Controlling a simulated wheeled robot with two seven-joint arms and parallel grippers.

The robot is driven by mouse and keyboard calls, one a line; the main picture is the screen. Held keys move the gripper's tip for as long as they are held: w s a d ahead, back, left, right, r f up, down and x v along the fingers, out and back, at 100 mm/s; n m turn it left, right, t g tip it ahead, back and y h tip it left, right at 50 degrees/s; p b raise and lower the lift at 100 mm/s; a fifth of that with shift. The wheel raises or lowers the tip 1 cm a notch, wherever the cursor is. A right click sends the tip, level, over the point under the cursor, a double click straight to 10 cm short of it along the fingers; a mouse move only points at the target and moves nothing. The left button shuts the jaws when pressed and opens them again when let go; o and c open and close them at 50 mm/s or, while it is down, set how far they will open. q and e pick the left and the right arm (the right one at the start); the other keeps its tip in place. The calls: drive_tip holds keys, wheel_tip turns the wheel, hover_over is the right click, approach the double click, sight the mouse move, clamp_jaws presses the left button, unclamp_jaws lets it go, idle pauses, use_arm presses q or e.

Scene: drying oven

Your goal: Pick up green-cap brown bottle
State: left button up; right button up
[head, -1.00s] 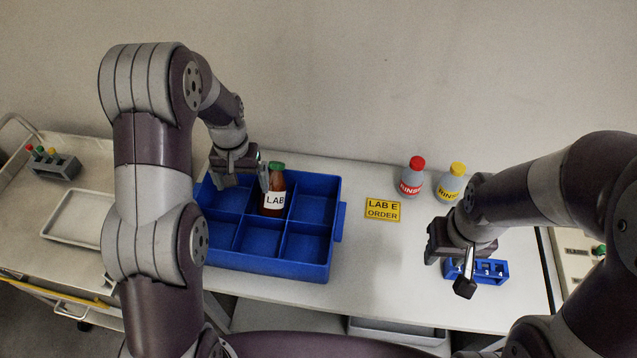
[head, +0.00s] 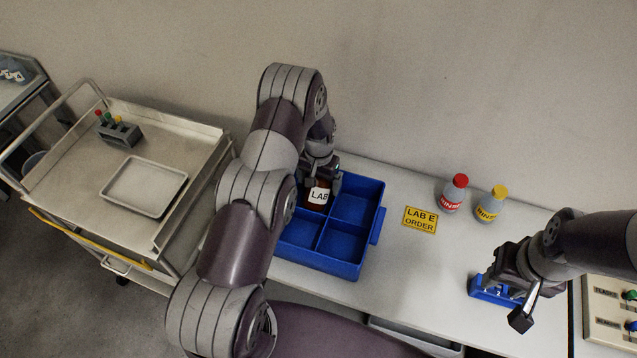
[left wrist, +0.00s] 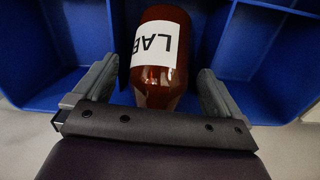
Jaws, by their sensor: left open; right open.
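The brown bottle (head: 318,198) with a white LAB label stands in a compartment of the blue divided bin (head: 343,266). Its cap is hidden behind my left gripper in the head view and is out of frame in the left wrist view. My left gripper (head: 322,178) is at the bottle. In the left wrist view the bottle (left wrist: 160,75) lies between the two open fingers of the gripper (left wrist: 155,95), with a gap on each side. My right gripper (head: 528,305) is open and empty above a small blue rack (head: 484,290).
A red-capped bottle (head: 455,192) and a yellow-capped bottle (head: 490,204) stand at the back of the table. A cart (head: 85,185) with a tray (head: 145,187) stands at left.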

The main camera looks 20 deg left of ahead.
use_arm(q)
drive_tip(key=shift+w+f, duration=0.1)
drive_tip(key=shift+f, duration=0.1)
drive_tip(key=c, duration=1.3)
